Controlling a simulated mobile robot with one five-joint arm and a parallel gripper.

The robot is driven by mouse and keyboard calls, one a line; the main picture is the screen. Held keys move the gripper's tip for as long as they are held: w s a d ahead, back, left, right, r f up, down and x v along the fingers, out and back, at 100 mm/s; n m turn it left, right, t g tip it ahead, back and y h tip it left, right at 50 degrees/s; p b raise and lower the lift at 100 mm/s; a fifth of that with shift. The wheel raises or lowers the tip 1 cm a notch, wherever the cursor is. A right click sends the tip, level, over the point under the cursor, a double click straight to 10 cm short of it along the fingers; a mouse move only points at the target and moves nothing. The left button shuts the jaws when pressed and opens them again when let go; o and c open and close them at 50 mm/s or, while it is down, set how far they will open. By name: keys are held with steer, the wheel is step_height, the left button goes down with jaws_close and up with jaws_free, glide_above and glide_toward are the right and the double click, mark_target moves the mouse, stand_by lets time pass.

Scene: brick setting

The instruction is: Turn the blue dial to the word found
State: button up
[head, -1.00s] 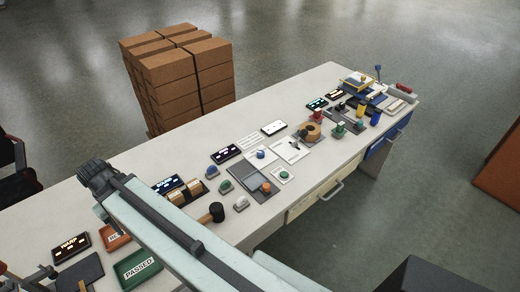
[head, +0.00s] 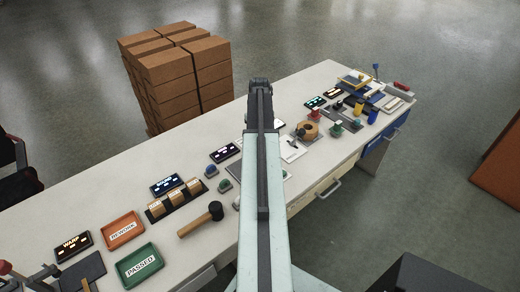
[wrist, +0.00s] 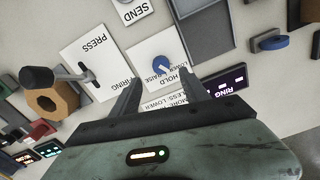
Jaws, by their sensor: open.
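The blue dial (wrist: 162,62) sits on a white card (wrist: 143,57) in the wrist view. A pale pointer mark shows on its lower right side. Upside-down words on the card read HOLD, RAISE and LOWER; part of the print lies close to my fingers. My gripper (wrist: 162,82) is open and empty, its two fingers pointing toward the card on either side of the dial's lower edge in the picture. I cannot tell its height above the card. In the head view my arm hides the dial.
A lit display (wrist: 226,88) lies right of my fingers. A second blue knob (wrist: 269,41) stands farther right. In the head view a mallet (head: 203,217) and trays (head: 139,265) lie left of my arm.

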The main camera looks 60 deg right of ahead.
step_height(320, 180, down, 8)
steer(key=b, duration=0.7)
steer(key=shift+r, duration=0.2)
